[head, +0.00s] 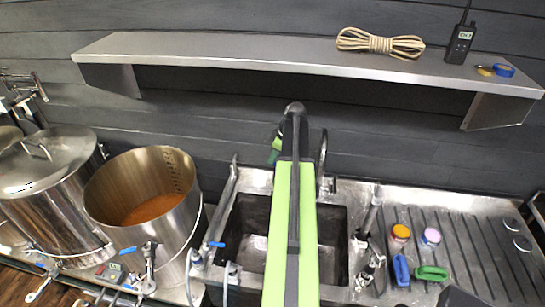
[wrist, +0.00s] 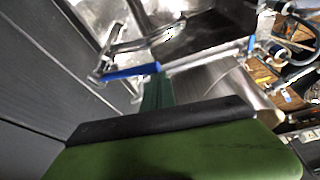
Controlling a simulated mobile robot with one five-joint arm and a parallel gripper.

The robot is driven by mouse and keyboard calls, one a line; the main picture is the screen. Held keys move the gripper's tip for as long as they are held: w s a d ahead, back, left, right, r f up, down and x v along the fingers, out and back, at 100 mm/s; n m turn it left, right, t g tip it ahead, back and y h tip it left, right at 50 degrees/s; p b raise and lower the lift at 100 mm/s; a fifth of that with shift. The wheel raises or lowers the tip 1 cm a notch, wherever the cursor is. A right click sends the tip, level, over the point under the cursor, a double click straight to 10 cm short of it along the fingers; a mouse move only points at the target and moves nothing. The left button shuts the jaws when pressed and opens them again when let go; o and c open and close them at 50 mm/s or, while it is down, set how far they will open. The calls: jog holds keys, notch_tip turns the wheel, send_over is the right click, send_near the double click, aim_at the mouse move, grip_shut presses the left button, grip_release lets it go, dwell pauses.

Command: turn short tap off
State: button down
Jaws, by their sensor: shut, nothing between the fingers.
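In the head view my gripper (head: 276,148) is at the far end of my green arm, near the wall behind the sink (head: 252,212), and mostly hidden by the arm. A metal tap (head: 322,160) rises just right of the arm at the sink's back edge. In the wrist view a blue lever (wrist: 130,72) sits on a metal tap fitting beside the wall. My shut, empty gripper (wrist: 157,93) shows as a dark green tip close below the lever's right end. I cannot tell if they touch. Which tap is the short one is unclear.
A long pipe (head: 228,195) with a blue handle stands left of the sink. A large open pot (head: 197,215) and a lidded pot (head: 45,205) are further left. A steel shelf (head: 220,55) overhangs the back. The ribbed drainboard (head: 470,240) holds small coloured items.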

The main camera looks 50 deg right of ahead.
jog(key=p+v, duration=1.1)
jog(key=v, duration=0.1)
jog(key=shift+d+f, duration=0.1)
